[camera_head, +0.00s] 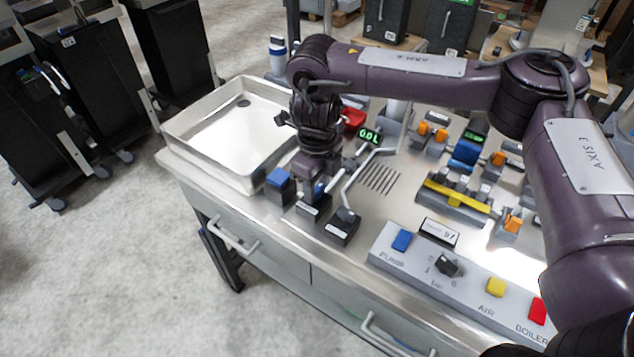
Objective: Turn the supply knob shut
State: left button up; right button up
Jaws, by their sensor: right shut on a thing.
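My right arm reaches in from the right, and its right gripper (312,187) points down at the front left of the bench. It is shut on a blue knob (319,189) on a small dark base, mostly hidden by the fingers. A second blue knob (278,179) stands just left on its own dark base. A dark base with a long grey lever (345,215) stands just right. The labels on these bases are too small to read, so I cannot tell by name which one is the supply knob. My left gripper is not in view.
A white sink tray (177,133) lies left of the knobs. A green display reading 0.0L (369,135) stands behind them, with a slotted drain (379,179) to the right. A button panel (388,254) runs along the front edge. Orange and yellow fittings crowd the right.

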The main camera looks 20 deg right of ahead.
jog(key=m+p, duration=0.3)
jog(key=shift+r+m, duration=0.2)
jog(key=shift+m, duration=0.1)
jog(key=m+p, duration=0.3)
jog(key=m, duration=0.2)
jog(key=m+p, duration=0.3)
jog(key=m, duration=0.2)
jog(key=shift+f+m+p, duration=0.1)
jog(key=shift+m+p, duration=1)
jog(key=shift+m, duration=1.1)
jog(key=shift+w, duration=0.1)
jog(key=o, duration=1)
